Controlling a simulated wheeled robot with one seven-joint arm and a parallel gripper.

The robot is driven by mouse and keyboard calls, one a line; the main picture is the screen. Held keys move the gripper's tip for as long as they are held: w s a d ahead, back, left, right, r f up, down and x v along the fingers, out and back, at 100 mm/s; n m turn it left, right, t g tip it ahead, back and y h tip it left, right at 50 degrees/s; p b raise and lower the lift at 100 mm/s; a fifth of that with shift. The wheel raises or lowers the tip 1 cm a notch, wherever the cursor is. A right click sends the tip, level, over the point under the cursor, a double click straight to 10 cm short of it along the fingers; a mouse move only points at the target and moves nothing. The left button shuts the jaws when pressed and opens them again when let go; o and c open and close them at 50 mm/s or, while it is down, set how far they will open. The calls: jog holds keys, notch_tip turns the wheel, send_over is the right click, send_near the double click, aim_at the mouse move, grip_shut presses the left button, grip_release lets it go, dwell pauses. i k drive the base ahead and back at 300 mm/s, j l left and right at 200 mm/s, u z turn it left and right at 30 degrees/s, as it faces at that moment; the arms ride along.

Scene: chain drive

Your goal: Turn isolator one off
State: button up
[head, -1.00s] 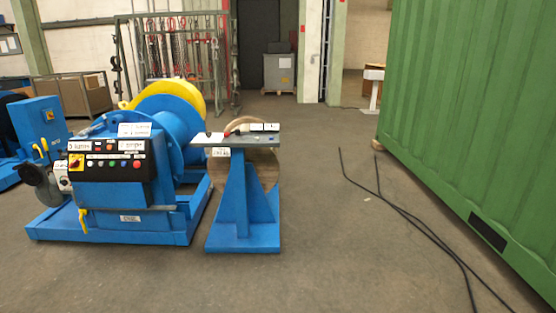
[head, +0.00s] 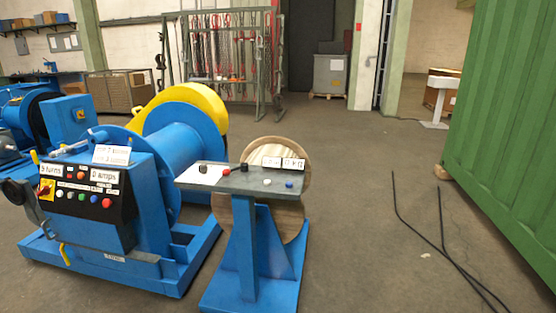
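A red and yellow rotary switch (head: 46,190) sits at the left end of the black control panel (head: 85,203) on the blue winch machine (head: 118,268). A second, smaller yellow switch (head: 81,115) is on a blue box behind it to the left. No readable label shows which of them is isolator one, and their knob positions are too small to tell. The panel carries coloured buttons and displays reading "5 turns" and "0 amps". My gripper is not in view.
A blue pedestal stand (head: 246,240) with small items on its top is right of the machine. A green container (head: 508,130) fills the right side. Black cables (head: 440,255) lie on the floor before it. Open floor (head: 350,230) lies between stand and container.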

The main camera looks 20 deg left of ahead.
aim_at(44, 190)
jog(key=i+j+u, duration=0.15)
jog(key=i+u, duration=0.25)
jog(key=i+j+u, duration=0.1)
jog(key=i+u, duration=0.7)
jog(key=i+l+u, duration=0.2)
jog(key=u, duration=0.2)
jog(key=i+u, duration=0.3)
jog(key=i, duration=0.15)
jog(key=i+u, duration=0.3)
jog(key=i, duration=0.15)
jog(key=i+j+z, duration=0.35)
jog(key=i, duration=0.25)
jog(key=i+j+z, duration=0.4)
jog(key=i+j, duration=0.15)
jog(key=i, duration=0.05)
